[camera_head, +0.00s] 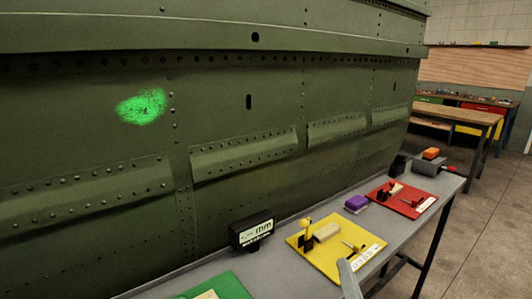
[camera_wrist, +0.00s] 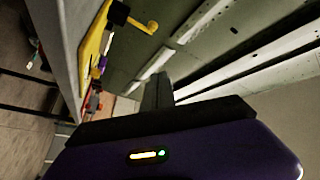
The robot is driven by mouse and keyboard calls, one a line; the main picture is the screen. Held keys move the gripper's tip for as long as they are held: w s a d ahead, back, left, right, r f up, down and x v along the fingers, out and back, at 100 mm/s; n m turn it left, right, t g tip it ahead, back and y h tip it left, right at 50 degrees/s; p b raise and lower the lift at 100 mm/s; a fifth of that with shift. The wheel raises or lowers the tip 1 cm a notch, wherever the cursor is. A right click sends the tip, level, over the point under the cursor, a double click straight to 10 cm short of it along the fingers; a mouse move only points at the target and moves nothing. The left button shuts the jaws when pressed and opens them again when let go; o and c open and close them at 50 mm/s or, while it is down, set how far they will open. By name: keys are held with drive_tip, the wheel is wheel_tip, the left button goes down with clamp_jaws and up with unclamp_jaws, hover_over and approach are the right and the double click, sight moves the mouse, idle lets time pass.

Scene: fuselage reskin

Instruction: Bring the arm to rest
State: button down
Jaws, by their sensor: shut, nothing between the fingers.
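My gripper (camera_wrist: 158,92) shows in the wrist view, with its dark fingers together and nothing between them. It points along the bench and the green fuselage side, clear of both as far as I can see. A yellow and a green light glow on the dark purple housing behind it. In the head view the arm is mostly out of sight. A grey piece at the bottom, in front of the yellow mat, may be part of it, but I cannot tell.
The riveted fuselage wall (camera_head: 290,100) has a bright green patch (camera_head: 142,106). Along it runs a grey bench (camera_head: 290,249) with a display box (camera_head: 251,230), a yellow mat (camera_head: 310,262), a purple block (camera_head: 356,203) and a red mat (camera_head: 385,206). Open floor (camera_head: 472,235) lies right.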

drive_tip(key=s+d+f+n+g, duration=0.1)
drive_tip(key=s+f+n+g, duration=0.1)
drive_tip(key=s, duration=1.2)
drive_tip(key=s+d+f+n+g, duration=0.1)
drive_tip(key=s+f+n+g, duration=0.1)
drive_tip(key=s, duration=1.2)
drive_tip(key=s+f+n+g+h+p, duration=0.1)
drive_tip(key=s+n, duration=0.4)
drive_tip(key=s, duration=0.9)
wheel_tip(320, 180, down, 2)
drive_tip(key=shift+d+f+g, duration=0.15)
drive_tip(key=shift+d+g, duration=0.25)
drive_tip(key=shift+g, duration=0.2)
drive_tip(key=shift+s, duration=0.1)
